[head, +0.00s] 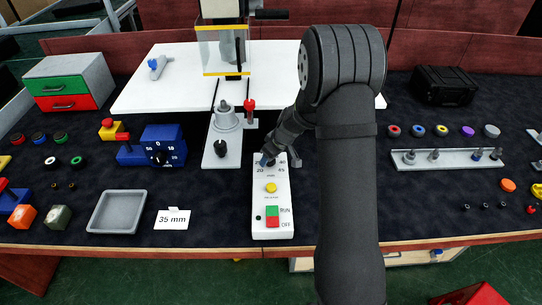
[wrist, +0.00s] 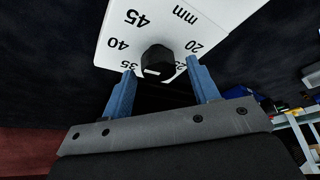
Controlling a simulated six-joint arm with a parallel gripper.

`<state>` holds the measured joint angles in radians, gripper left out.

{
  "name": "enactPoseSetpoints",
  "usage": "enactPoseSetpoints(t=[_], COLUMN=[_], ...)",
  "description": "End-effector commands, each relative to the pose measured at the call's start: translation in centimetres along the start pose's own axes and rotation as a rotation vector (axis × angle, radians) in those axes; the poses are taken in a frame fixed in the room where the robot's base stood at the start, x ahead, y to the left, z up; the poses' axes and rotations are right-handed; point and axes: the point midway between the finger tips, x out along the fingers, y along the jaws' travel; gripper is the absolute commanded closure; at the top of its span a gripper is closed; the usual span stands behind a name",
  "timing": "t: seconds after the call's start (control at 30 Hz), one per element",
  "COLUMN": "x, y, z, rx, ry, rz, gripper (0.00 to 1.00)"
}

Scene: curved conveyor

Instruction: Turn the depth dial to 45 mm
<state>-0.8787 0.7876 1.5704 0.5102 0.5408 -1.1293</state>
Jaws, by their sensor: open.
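The depth dial is a black faceted knob (wrist: 158,62) on a white panel (wrist: 120,22). In the wrist view the marks 45, 40, 35, 25, 20 and "mm" show around it. A small pale mark shows on the knob's lower side, and I cannot tell which number it points to. My gripper (wrist: 160,69) is open, its two blue fingertips on either side of the knob with a gap at each side. In the head view my gripper (head: 271,160) is at the far end of the white control box (head: 262,210), largely hiding the dial.
The box also has a yellow button (head: 271,187) and green and red RUN/OFF buttons (head: 272,217). A card reading "35 mm" (head: 172,219) and an empty grey tray (head: 117,212) lie to the left. A blue box with another dial (head: 163,147) stands behind them.

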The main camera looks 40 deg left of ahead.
Motion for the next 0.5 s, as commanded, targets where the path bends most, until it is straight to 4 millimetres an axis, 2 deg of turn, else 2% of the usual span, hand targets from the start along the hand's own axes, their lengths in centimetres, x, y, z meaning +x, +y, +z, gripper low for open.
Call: enactPoseSetpoints(t=[0.2, 0.27, 0.43, 0.5], x=[0.02, 0.01, 0.0, -0.01], y=[0.0, 0.0, 0.0, 0.01], z=[-0.02, -0.02, -0.02, -0.02], rx=[0.0, 0.0, 0.0, 0.0], ry=[0.0, 0.0, 0.0, 0.0], rz=[0.0, 0.0, 0.0, 0.001], gripper=[0.45, 0.55, 0.88, 0.88])
